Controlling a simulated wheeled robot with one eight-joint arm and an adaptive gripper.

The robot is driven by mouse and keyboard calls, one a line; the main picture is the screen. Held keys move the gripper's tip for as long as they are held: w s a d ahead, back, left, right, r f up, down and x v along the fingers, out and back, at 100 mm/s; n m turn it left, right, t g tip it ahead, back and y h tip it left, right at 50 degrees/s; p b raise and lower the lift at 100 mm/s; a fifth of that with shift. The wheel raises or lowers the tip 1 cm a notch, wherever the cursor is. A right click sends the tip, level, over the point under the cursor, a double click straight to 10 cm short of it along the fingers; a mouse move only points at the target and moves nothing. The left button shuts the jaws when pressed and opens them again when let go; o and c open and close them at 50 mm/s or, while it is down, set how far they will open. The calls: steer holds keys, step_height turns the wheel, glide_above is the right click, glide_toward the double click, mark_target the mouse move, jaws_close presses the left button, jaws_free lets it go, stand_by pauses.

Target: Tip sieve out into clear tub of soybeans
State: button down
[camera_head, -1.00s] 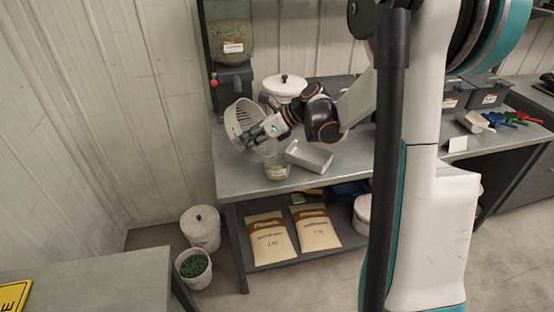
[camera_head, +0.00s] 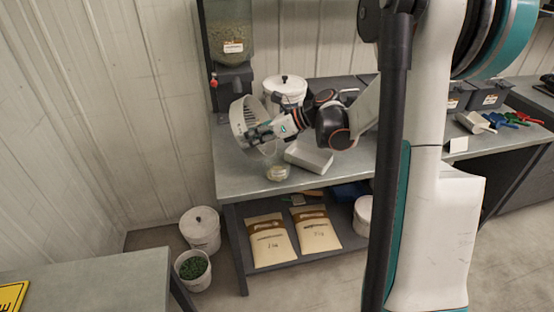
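The sieve (camera_head: 240,122) is a pale round pan with a perforated side, tilted steeply on its edge above the left part of the bench. My gripper (camera_head: 257,134) is shut on the sieve's near right side and holds it up in the air. The clear tub (camera_head: 278,172) stands upright on the bench's front edge, below and to the right of the sieve, with pale yellowish contents low inside. The sieve's lower rim is above and left of the tub's mouth. The inside of the sieve is mostly hidden, so I cannot tell what it holds.
A white lidded bucket (camera_head: 286,90) and the seed dispenser (camera_head: 232,75) stand behind. Paper bags (camera_head: 270,242) lie on the lower shelf. A scoop (camera_head: 470,122) lies farther right on the bench (camera_head: 235,176).

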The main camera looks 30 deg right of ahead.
steer(key=shift+s+d+r+t+y+b, duration=0.5)
steer(key=shift+s+d+t+y+b, duration=0.1)
steer(key=shift+d+y+b, duration=0.25)
stand_by(0.4)
steer(key=shift+s+d+f+b, duration=0.1)
steer(key=shift+d+f+b, duration=0.1)
steer(key=shift+b, duration=0.25)
steer(key=shift+s+d+f+t+y+b, duration=0.3)
steer(key=shift+s+d+t+y+b, duration=0.3)
steer(key=shift+b, duration=0.7)
steer(key=shift+s+d+r+t+y+b, duration=0.1)
steer(key=shift+s+d+t+y+b, duration=0.3)
steer(key=shift+d+y+b, duration=0.7)
steer(key=shift+s+f+t+b, duration=0.25)
steer(key=shift+f+t+b, duration=0.1)
steer(key=shift+b, duration=0.9)
steer(key=shift+s+d+f+y, duration=0.25)
steer(key=shift+d+f+y, duration=0.1)
steer(key=shift+d+y, duration=0.1)
steer(key=shift+s+d+f+n+t+y, duration=0.1)
steer(key=shift+s+d+n+t+y, duration=0.3)
steer(key=shift+d+y, duration=0.45)
